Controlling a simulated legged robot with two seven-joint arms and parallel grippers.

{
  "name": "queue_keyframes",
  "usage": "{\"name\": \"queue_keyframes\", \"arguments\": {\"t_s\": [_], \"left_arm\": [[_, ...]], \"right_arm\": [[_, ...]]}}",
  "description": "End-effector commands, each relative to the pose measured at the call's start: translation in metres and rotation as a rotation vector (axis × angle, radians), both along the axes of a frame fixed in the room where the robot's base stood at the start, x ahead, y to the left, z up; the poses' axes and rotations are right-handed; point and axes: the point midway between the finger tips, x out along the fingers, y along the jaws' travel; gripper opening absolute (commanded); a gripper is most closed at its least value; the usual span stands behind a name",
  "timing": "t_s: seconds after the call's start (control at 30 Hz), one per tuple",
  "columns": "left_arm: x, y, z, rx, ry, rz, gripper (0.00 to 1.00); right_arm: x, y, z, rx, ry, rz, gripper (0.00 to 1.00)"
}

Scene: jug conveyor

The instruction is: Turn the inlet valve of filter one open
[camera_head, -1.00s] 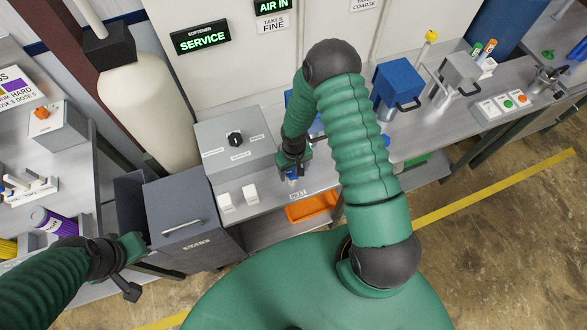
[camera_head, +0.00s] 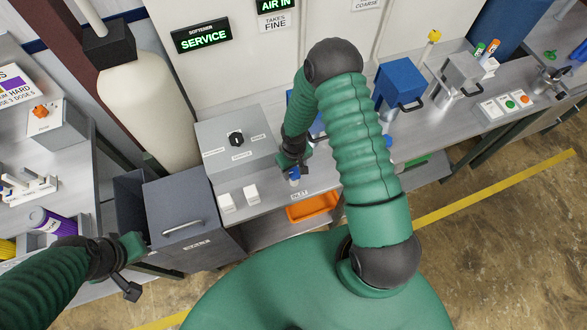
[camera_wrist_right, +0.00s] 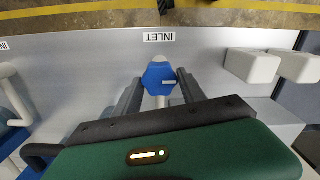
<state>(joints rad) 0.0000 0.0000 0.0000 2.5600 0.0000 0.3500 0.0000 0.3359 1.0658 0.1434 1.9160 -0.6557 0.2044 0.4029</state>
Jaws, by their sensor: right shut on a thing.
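The inlet valve has a blue handle (camera_wrist_right: 158,77) with a pale mark, on a pale stem, beside the INLET label (camera_wrist_right: 160,37) on the metal bench. A blue housing behind my right arm is mostly hidden. My left gripper (camera_head: 135,268) is at the lower left, away from the valve; its finger gap is unclear.
Two white blocks (camera_head: 239,197) and a grey box with a black knob (camera_head: 236,138) stand left of the valve. An orange bin (camera_head: 312,207) sits below the bench edge. A blue box (camera_head: 398,83) stands to the right. A dark grey bin (camera_head: 185,215) is near my left gripper.

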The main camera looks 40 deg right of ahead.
Motion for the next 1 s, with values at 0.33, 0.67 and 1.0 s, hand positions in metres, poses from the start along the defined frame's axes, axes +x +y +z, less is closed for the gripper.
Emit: {"name": "queue_keyframes", "arguments": {"t_s": [0.33, 0.67, 1.0], "left_arm": [[0.0, 0.0, 0.0, 0.0, 0.0, 0.0, 0.0], [0.0, 0.0, -0.006, 0.0, 0.0, 0.0, 0.0], [0.0, 0.0, -0.022, 0.0, 0.0, 0.0, 0.0]], "right_arm": [[0.001, -0.001, 0.001, -0.001, 0.0, 0.001, 0.7], [0.002, -0.001, 0.019, -0.002, -0.004, -0.003, 0.7], [0.001, -0.002, 0.117, -0.003, -0.006, -0.002, 0.7]]}}
